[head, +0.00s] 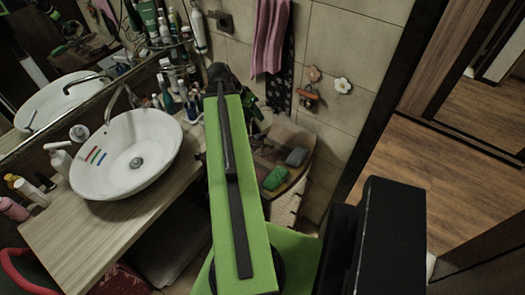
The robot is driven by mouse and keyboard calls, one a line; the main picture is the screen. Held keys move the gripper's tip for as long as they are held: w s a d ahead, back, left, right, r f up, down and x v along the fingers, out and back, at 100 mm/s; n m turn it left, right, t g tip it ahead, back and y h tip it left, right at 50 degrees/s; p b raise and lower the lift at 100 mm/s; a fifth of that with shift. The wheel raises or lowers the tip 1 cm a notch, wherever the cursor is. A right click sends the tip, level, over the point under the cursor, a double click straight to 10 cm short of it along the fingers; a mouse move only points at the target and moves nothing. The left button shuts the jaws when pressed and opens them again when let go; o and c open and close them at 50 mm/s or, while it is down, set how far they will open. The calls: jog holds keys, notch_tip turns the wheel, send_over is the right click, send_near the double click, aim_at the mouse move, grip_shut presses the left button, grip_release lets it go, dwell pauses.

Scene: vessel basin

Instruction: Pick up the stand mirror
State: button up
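A small round pale disc (79,133) stands behind the left rim of the basin, beside the soap bottle; it may be the stand mirror, but it is too small to be sure. No other stand mirror is clear to me. My green arm reaches up the middle of the head view. My gripper (220,74) is a dark shape at its far end, near the bottles at the back and well to the right of the disc. Its fingers are not distinct, and I see nothing clearly held.
A white basin (128,152) with coloured stripes sits on a wooden counter (85,233). A white soap bottle (59,158) and several bottles stand around it. A wall mirror (52,75) is behind. A corner shelf (293,139) holds green and grey blocks. Wooden floor (405,175) lies open at right.

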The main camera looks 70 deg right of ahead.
aim_at(262, 135)
jog(key=shift+s+d+f, duration=0.2)
jog(key=shift+d+f, duration=0.05)
jog(key=shift+f, duration=0.35)
jog(key=b+x, duration=0.5)
jog(key=shift+s+d+f, duration=0.1)
jog(key=shift+f, duration=0.05)
grip_shut()
dwell(0.8)
